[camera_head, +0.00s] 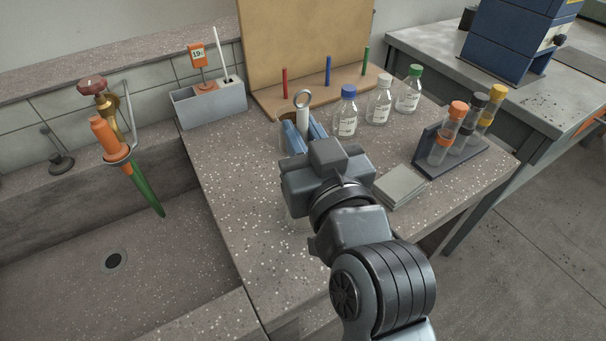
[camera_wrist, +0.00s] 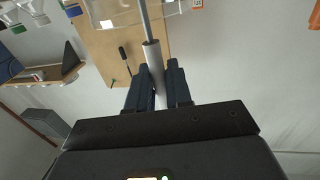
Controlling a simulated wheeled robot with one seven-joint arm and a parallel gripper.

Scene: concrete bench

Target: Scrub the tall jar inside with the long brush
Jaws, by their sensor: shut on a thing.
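My gripper (camera_head: 303,140) is shut on the pale handle of the long brush (camera_head: 303,118), above the speckled bench. The handle stands roughly upright, with a ring at its top end. In the wrist view my gripper (camera_wrist: 158,88) has its dark fingers on either side of the handle (camera_wrist: 154,62), and a thin grey rod runs from it to the top edge. The bristles are out of view. A clear glass edge, seemingly the tall jar (camera_wrist: 118,18), shows beside the rod there. I cannot tell whether the rod is inside it. In the head view my arm hides most of that spot.
Capped bottles (camera_head: 347,113) stand behind, right of my gripper. A rack (camera_head: 445,165) of capped tubes and grey tiles (camera_head: 400,187) are further right. A wooden pegboard (camera_head: 305,50) and grey caddy (camera_head: 208,104) stand at the back. The sink (camera_head: 90,240) and tap (camera_head: 100,100) are left.

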